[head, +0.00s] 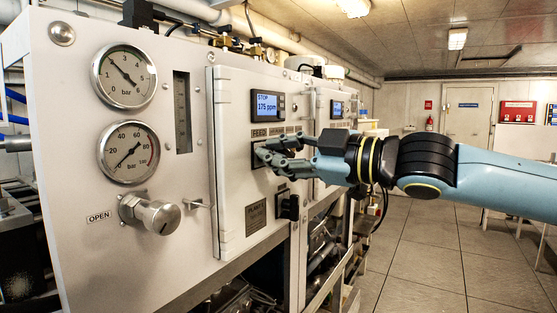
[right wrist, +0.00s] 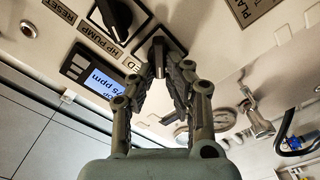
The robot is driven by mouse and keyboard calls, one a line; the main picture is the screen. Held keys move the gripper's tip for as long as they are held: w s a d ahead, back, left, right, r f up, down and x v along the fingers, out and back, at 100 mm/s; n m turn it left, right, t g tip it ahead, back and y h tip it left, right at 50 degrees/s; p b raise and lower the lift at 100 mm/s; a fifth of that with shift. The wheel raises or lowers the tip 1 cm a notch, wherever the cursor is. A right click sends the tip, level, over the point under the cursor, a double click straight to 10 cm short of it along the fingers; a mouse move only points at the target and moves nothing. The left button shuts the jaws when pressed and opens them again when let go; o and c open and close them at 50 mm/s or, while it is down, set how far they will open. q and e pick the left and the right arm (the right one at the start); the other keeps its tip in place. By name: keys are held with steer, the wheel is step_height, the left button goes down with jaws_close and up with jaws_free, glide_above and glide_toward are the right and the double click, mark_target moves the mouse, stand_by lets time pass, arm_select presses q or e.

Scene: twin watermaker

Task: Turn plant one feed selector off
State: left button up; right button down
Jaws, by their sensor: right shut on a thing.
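The plant one feed selector (right wrist: 158,50) is a black knob on a square dark plate, beside a label whose visible letters read "ED". My right gripper (right wrist: 160,68) has its fingers closed on this knob in the right wrist view. In the head view my right gripper (head: 268,152) reaches in from the right to the light grey plant one panel (head: 235,190), just under the FEED label. Its fingers mostly hide the selector there, so I cannot read the knob's angle. The panel display (head: 267,106) reads STOP and 175 ppm. My left gripper is not in view.
Another black knob (right wrist: 115,14) by the HP PUMP label is close to my fingers. Two round gauges (head: 124,77) and a silver valve knob (head: 150,214) are at the left. A second panel (head: 328,105) stands farther back. The tiled floor (head: 420,250) at the right is open.

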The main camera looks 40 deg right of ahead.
steer(key=shift+f+n+b, duration=0.2)
steer(key=shift+n+b, duration=0.35)
steer(key=shift+n, duration=0.65)
steer(key=c, duration=1.4)
jaws_free()
steer(key=shift+o, duration=0.2)
steer(key=shift+r, duration=0.1)
